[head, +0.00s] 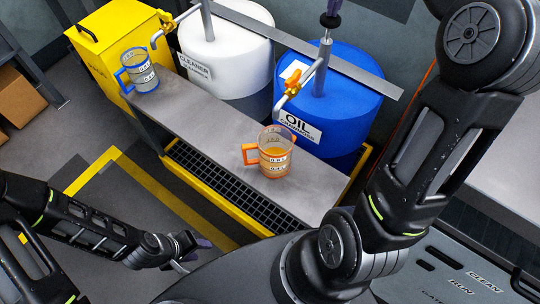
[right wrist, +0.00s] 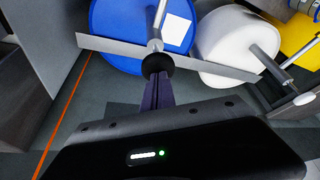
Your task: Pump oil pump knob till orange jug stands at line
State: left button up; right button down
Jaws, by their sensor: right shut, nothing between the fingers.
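The orange jug (head: 275,163) stands upright on the grey bench below the oil spout (head: 281,104). It is clear with an orange handle and holds orange liquid in its lower part; I cannot read the level against the line. The blue oil drum (head: 345,88) stands behind, with a pump rod on top. The dark round pump knob (right wrist: 159,64) is at the rod's top. My right gripper (right wrist: 158,84) is shut and empty, its purple fingertips at the knob, seemingly touching it. My left gripper (head: 196,252) is low at the left, away from the bench, its fingers apparently apart.
A blue-handled jug (head: 140,72) stands at the bench's left end (head: 190,105). A white cleaner drum (head: 228,50) is beside the oil drum. A flat grey bar (head: 300,43) crosses the drums. A yellow cabinet (head: 110,45) and black grating (head: 225,185) border the bench.

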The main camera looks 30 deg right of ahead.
aim_at(331, 19)
jog(key=shift+s+f+b, duration=0.1)
jog(key=shift+f+b, duration=1.5)
jog(key=shift+f, duration=0.65)
jog(key=shift+r, duration=0.2)
jog(key=shift+r+p, duration=2.35)
jog(key=shift+r, duration=0.45)
notch_tip(331, 19, up, 5)
jog(key=p, duration=0.4)
jog(key=shift+r, duration=0.1)
